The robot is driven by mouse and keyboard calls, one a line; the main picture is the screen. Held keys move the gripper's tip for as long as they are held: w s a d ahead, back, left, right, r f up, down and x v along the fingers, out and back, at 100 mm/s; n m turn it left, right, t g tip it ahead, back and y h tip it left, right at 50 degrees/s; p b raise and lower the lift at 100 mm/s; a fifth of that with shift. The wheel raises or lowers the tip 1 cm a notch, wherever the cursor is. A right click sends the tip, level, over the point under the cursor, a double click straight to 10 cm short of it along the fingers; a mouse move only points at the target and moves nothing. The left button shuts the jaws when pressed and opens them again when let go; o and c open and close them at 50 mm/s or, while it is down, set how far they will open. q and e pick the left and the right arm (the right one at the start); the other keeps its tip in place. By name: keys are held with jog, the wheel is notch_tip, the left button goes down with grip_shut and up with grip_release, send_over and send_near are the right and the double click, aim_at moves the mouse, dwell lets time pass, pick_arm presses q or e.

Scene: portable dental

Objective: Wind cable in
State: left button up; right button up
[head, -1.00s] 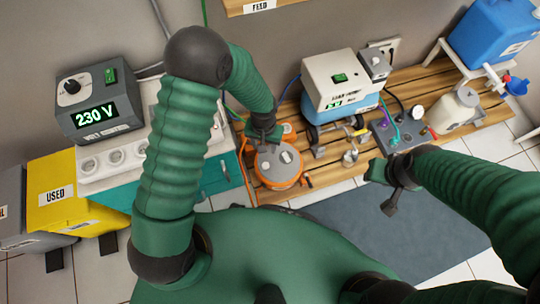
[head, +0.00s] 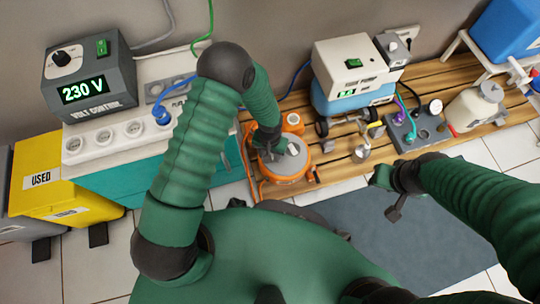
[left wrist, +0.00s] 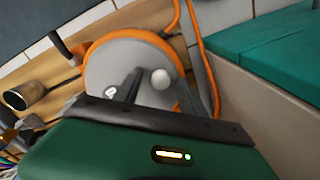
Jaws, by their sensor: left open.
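The cable reel (head: 288,172) is orange with a grey round top and stands on the wooden slats. In the left wrist view its grey disc (left wrist: 115,65) fills the upper middle, with a pale round knob (left wrist: 160,78) on it. Orange cable (head: 244,160) hangs at the reel's left side; it also shows in the left wrist view (left wrist: 207,65). My left gripper (head: 277,148) is over the reel's top, open, with its fingers on either side of the knob; contact cannot be told. My right gripper (head: 386,194) is away from the reel; its jaws are unclear.
A socket strip (head: 100,150) with a blue plug (head: 162,115) stands left, beside a 230 V control box (head: 85,80). A pump unit (head: 350,75), a fittings block (head: 415,130) and a white bottle (head: 475,108) stand right of the reel. A grey mat (head: 400,240) lies clear in front.

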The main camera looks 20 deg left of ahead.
pick_arm(q)
jog(key=shift+c, duration=0.2)
grip_shut()
dwell(1.1)
